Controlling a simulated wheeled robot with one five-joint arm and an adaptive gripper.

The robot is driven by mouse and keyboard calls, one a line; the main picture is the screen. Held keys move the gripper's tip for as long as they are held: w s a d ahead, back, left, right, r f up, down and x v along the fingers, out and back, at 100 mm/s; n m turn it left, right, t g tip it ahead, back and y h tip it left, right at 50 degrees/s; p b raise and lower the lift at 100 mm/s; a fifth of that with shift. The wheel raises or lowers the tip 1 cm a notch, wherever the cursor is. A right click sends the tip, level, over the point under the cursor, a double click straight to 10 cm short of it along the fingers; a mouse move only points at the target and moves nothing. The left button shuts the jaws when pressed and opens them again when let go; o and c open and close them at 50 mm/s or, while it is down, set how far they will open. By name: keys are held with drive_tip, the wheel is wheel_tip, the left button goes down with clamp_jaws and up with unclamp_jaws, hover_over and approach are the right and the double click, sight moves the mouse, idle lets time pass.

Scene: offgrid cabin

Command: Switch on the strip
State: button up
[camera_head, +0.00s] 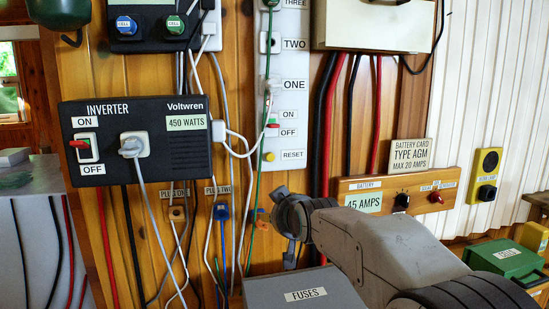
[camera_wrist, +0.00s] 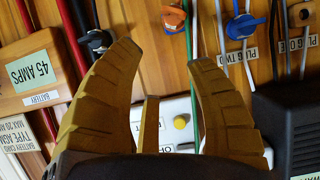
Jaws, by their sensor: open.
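The white power strip (camera_head: 286,60) runs down the plank wall, with outlets labelled ONE, TWO and THREE. Its red switch (camera_head: 272,130) sits beside the ON and OFF labels; I cannot tell its position. A yellow button (camera_head: 269,156) is beside RESET below. My gripper (camera_head: 287,228) is open and empty, below the strip's lower end in the head view. In the wrist view, turned about upside down, the open fingers (camera_wrist: 164,55) spread with wall between their tips. The strip's lower end (camera_wrist: 172,108) and yellow button (camera_wrist: 180,123) show between them; the switch is hidden there.
The black inverter (camera_head: 140,167), with its own ON/OFF switch (camera_head: 86,146), is left of the strip. Cords hang around the strip. A blue plug (camera_head: 221,212) and orange piece (camera_head: 262,218) are near my gripper. The grey FUSES box (camera_head: 305,290) is below; the 45 AMPS panel (camera_head: 380,192) is right.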

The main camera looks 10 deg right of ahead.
sight(274, 124)
wheel_tip(274, 124, up, 17)
drive_tip(key=w+t+b, duration=0.2)
drive_tip(key=t+b, duration=0.1)
drive_tip(key=t, duration=0.7)
drive_tip(key=shift+g, duration=0.3)
drive_tip(key=shift+p+x, duration=0.65)
drive_tip(key=shift+x, duration=2.4)
clamp_jaws()
